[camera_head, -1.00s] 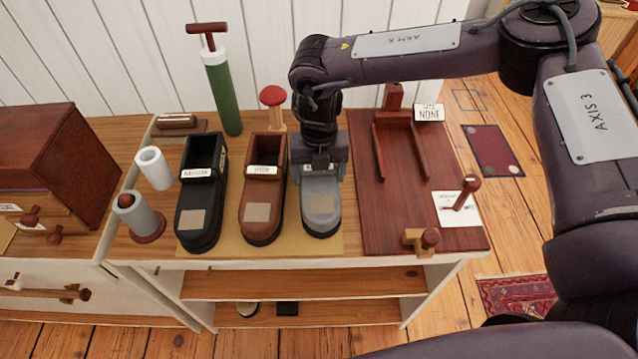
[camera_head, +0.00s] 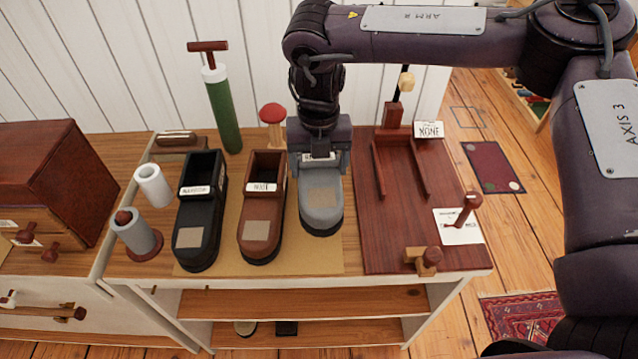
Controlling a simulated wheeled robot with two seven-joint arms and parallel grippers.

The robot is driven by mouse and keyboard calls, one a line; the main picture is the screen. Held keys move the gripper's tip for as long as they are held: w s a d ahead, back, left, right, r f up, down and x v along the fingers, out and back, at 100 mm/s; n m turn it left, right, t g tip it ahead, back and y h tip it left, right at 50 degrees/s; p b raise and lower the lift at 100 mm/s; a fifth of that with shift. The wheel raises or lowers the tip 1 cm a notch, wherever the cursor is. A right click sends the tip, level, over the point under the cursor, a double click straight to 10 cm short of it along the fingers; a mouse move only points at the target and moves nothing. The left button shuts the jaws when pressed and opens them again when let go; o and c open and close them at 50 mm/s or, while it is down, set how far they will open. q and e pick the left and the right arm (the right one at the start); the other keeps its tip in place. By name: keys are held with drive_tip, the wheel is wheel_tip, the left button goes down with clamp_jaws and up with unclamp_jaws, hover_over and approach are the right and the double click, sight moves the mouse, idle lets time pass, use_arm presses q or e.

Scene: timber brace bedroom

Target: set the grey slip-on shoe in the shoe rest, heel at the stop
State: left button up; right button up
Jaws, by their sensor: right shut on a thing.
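The grey slip-on shoe (camera_head: 321,203) is on the right of the row of shoes, its toe toward the front of the bench. My right gripper (camera_head: 318,160) comes down from above and is shut on its rear part, hiding most of the opening and heel. The shoe appears slightly raised, but I cannot be sure how far. The shoe rest (camera_head: 378,168) is on the dark red board (camera_head: 385,235) to the right, with two side rails and a block at the back. No shoe is between the rails. My left gripper is not in view.
A black shoe (camera_head: 199,215) and a brown shoe (camera_head: 262,212) stand to the left on a tan mat (camera_head: 300,258). A green pump (camera_head: 224,115) and red-capped peg (camera_head: 272,115) stand behind. A small peg lever (camera_head: 466,208) and wooden knob (camera_head: 428,257) sit on the board's right and front.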

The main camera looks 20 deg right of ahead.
drive_tip(key=d+r+m, duration=0.1)
drive_tip(key=r+m, duration=0.3)
drive_tip(key=m, duration=0.7)
drive_tip(key=d+r+m, duration=0.1)
drive_tip(key=r+m, duration=0.4)
drive_tip(key=m, duration=0.6)
drive_tip(key=d+r+m+p, duration=0.1)
drive_tip(key=r+m, duration=0.3)
drive_tip(key=m, duration=0.7)
drive_tip(key=shift+w+d+r, duration=0.35)
drive_tip(key=shift+w+d, duration=0.1)
